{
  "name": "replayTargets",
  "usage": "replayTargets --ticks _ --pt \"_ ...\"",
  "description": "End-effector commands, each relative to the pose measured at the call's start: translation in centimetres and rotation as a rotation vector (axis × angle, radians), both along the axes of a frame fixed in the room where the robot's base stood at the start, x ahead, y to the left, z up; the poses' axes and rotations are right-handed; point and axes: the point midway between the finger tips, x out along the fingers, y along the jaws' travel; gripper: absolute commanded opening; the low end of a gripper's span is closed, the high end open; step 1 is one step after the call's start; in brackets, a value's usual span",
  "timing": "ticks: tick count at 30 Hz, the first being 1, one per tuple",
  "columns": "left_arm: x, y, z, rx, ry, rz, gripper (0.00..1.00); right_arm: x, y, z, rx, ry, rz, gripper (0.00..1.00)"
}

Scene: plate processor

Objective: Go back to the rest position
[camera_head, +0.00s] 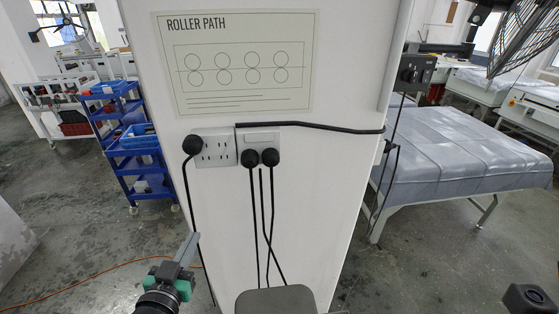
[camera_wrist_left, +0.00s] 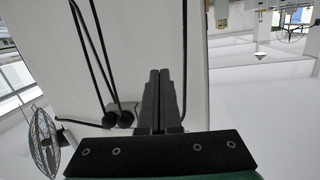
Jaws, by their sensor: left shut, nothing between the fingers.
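My left gripper (camera_head: 191,244) is at the lower left of the head view, pointing up toward the white panel. Its grey fingers are together with nothing between them, and its green mount shows below them. The left wrist view shows the same two dark fingers (camera_wrist_left: 160,74) side by side and closed, in front of the white panel and its cables. The fingers of my right gripper do not show in either view.
The white panel (camera_head: 320,200) fills the middle, with power sockets (camera_head: 215,148), plugs and hanging black cables. A blue cart (camera_head: 135,165) stands at the left. A cloth-covered table (camera_head: 450,150) stands at the right. A grey rounded object (camera_head: 276,300) is low in front. An orange cable (camera_head: 85,285) crosses the floor.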

Motion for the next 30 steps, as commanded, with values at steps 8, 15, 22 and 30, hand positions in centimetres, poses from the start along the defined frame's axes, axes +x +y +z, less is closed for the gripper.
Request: replayTargets --ticks 8,15,22,30 --pt "-3.9 -4.0 24.8 -0.018 -0.511 -0.07 0.0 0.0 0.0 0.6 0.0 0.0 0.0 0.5" --pt "-13.6 -4.9 38.1 -0.06 -0.881 -0.104 0.0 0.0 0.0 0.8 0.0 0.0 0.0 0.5" --pt "-16.9 -4.6 39.6 -0.103 -0.965 -0.118 0.0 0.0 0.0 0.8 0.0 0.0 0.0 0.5" --pt "-16.8 -4.6 39.5 -0.104 -0.963 -0.117 0.0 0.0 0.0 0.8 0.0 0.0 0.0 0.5"
